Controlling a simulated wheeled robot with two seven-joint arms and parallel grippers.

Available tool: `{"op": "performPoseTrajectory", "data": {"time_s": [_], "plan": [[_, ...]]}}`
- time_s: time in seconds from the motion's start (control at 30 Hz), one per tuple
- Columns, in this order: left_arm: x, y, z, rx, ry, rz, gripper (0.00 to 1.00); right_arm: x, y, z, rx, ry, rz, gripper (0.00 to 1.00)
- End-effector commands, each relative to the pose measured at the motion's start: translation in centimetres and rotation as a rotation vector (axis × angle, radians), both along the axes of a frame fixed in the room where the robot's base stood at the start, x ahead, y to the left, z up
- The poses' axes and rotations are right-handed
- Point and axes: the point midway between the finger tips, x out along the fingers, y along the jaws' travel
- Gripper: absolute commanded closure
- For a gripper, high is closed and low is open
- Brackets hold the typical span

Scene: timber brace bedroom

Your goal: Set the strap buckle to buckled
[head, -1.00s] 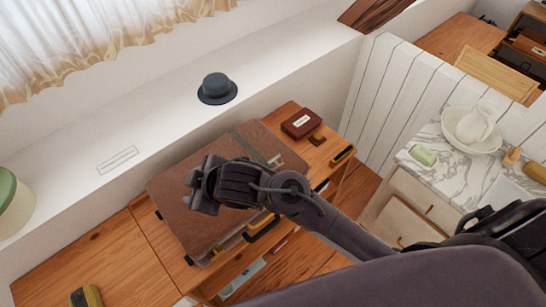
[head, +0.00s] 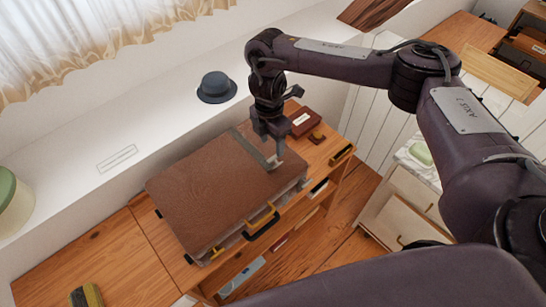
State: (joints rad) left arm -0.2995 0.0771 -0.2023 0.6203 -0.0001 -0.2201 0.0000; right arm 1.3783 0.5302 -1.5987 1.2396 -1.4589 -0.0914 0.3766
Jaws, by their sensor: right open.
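A brown leather suitcase (head: 215,190) lies flat on the wooden desk, with a dark handle on its front side. A dark strap (head: 245,142) crosses its lid near the right end. My right gripper (head: 272,158) points down over the strap's front part, at the suitcase's right end. Its jaws are open. The buckle is small and partly hidden by the fingers, so I cannot tell its state or whether the fingers touch it. My left gripper is not in view.
A dark red box (head: 302,122) sits on the desk just right of my gripper. A dark hat (head: 216,87) rests on the white ledge behind. A brush (head: 86,295) lies at the desk's lower left. Drawers stand at the right.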

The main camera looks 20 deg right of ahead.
Motion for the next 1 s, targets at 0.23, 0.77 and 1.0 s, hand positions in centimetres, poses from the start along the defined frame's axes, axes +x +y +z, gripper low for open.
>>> {"op": "performPoseTrajectory", "data": {"time_s": [0.23,0.77,1.0], "plan": [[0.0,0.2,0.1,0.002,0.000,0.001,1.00,-0.4,-0.1,-3.0,0.001,0.009,-0.004,0.49],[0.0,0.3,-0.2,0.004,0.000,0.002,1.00,-0.5,-0.2,-7.5,0.000,0.001,0.001,0.49],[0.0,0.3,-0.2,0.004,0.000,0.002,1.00,-0.4,-0.2,-7.5,-0.001,0.000,0.001,0.52]]}}
